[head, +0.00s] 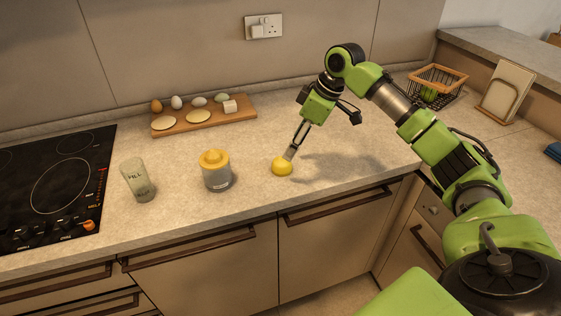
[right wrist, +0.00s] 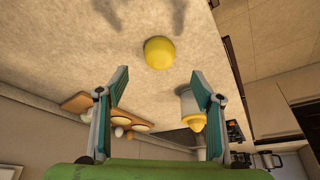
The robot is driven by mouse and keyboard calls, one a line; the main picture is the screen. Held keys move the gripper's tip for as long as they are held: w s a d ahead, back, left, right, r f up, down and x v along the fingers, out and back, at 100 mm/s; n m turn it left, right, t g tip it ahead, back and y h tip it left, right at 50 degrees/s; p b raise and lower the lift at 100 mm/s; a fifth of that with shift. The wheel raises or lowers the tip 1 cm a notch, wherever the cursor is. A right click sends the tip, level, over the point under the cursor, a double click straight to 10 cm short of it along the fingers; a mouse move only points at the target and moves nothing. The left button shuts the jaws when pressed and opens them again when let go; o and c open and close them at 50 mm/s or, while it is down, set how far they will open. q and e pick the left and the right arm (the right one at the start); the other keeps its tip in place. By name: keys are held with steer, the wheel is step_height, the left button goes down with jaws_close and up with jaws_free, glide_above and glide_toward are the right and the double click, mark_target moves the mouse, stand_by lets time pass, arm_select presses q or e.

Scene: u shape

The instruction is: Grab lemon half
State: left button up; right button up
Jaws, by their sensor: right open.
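The yellow lemon half (head: 282,167) sits on the countertop near its front edge, right of a grey jar. In the right wrist view the lemon half (right wrist: 159,53) lies ahead of the fingertips, centred between them. My right gripper (head: 290,153) reaches down from the upper right, its fingertips at or just above the lemon half in the head view. In the right wrist view the right gripper (right wrist: 160,85) is open, with nothing between its fingers. Whether a finger touches the lemon half cannot be told. My left gripper is not in view.
A wooden board (head: 240,112) with eggs and pale slices lies behind. A black cooktop (head: 60,190) is far left; a wire basket (head: 437,82) is back right.

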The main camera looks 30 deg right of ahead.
mark_target(283, 161)
steer(key=x, duration=0.3)
steer(key=shift+w+f, duration=0.2)
steer(key=shift+f, duration=0.05)
steer(key=shift+w+a+f, duration=0.1)
steer(key=shift+f, duration=0.15)
steer(key=p+x, duration=0.1)
steer(key=x, duration=0.3)
steer(key=shift+w+a+p, duration=0.1)
steer(key=shift+p, duration=0.2)
steer(key=shift+w+f, duration=0.1)
steer(key=shift+f, duration=0.25)
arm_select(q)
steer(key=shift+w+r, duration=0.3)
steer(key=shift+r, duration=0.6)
arm_select(e)
steer(key=c, duration=0.3)
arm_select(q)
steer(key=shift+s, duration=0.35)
arm_select(e)
steer(key=c, duration=0.9)
